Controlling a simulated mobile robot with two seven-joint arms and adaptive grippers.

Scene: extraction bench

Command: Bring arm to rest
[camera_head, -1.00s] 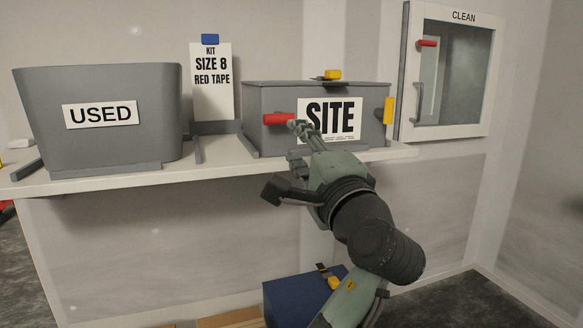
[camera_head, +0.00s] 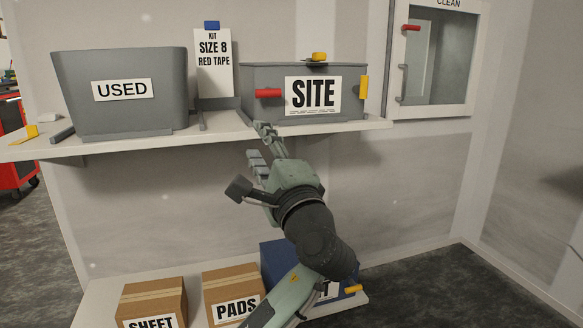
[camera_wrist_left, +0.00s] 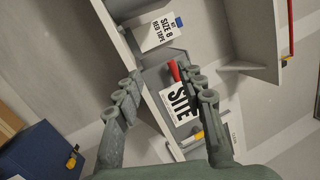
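My left gripper (camera_head: 260,143) is in the head view, just in front of and below the front edge of the upper shelf (camera_head: 215,136). Its fingers point up toward the shelf and are spread apart with nothing held, as the left wrist view (camera_wrist_left: 160,95) also shows. The grey SITE box (camera_head: 350,87) stands on the shelf beyond the fingertips, its lid shut. A red handle (camera_head: 268,93) sticks out at its front left. The box's label (camera_wrist_left: 178,103) and the red handle (camera_wrist_left: 174,70) also show in the left wrist view, apart from the fingers. My right gripper is not in view.
A grey USED bin (camera_head: 160,115) and a SIZE 8 RED TAPE kit card (camera_head: 214,78) stand left on the shelf. A CLEAN cabinet (camera_head: 470,60) hangs at right. Below are SHEET (camera_head: 150,300) and PADS (camera_head: 232,285) cartons and a blue box (camera_head: 272,262). Floor at right is clear.

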